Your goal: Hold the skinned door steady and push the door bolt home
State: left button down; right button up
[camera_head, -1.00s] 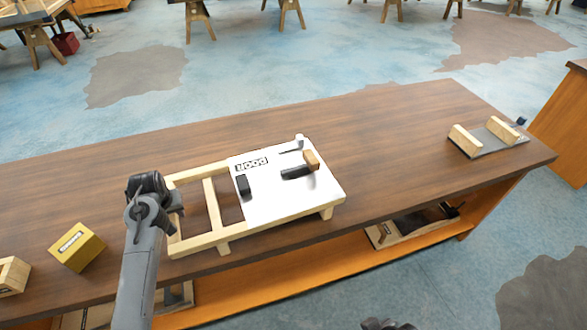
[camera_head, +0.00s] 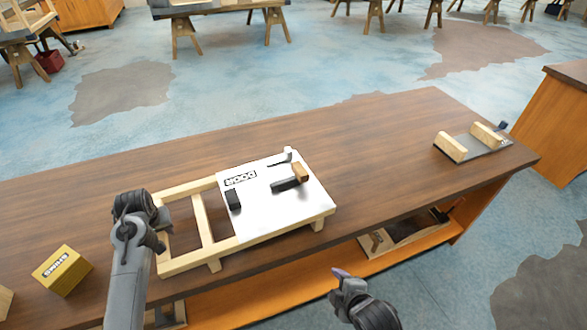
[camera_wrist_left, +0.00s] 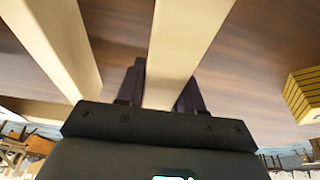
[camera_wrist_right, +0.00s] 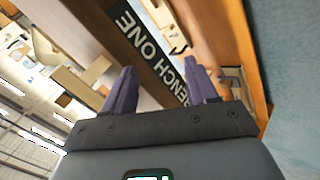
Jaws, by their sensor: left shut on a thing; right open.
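The skinned door (camera_head: 275,211) lies flat on the bench, a pale wood frame with a white panel labelled DOOR on its right part. The door bolt (camera_head: 287,184), a dark bar with a wooden block at its right end, sits on the panel. My left gripper (camera_head: 160,228) is shut on the frame's left end bar (camera_wrist_left: 180,50), which passes between its fingers in the left wrist view. My right gripper (camera_head: 338,277) is open and empty, in front of the bench and below its top. Its two fingers show apart in the right wrist view (camera_wrist_right: 158,92).
A yellow box (camera_head: 63,270) stands on the bench at the left. A grey plate with two wooden blocks (camera_head: 470,143) lies at the far right. The bench front edge and lower shelf (camera_head: 290,284) lie near my right gripper. The bench top between door and plate is clear.

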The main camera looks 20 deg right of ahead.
jog(key=w+d+r+n+t+h, duration=0.1)
jog(key=w+d+r+n+t, duration=0.25)
jog(key=w+n, duration=0.4)
jog(key=n+t+y, duration=0.2)
jog(key=n+t, duration=0.4)
jog(key=n, duration=0.8)
send_near(300, 168)
jog(key=s, duration=0.1)
jog(key=s+d, duration=0.1)
jog(key=shift+s+d+f+g, duration=0.1)
jog(key=shift+s+d+g, duration=0.15)
jog(key=shift+s, duration=0.1)
jog(key=shift+w+a+n, duration=0.4)
jog(key=shift+w+n, duration=0.05)
jog(key=shift+n, duration=0.5)
jog(key=shift+w+a, duration=0.1)
jog(key=shift+w, duration=0.2)
jog(key=shift+y, duration=0.3)
jog(key=w, duration=1.1)
jog(key=shift+w+a, duration=0.1)
jog(key=shift+a, duration=0.3)
jog(key=shift+c, duration=0.3)
grip_shut()
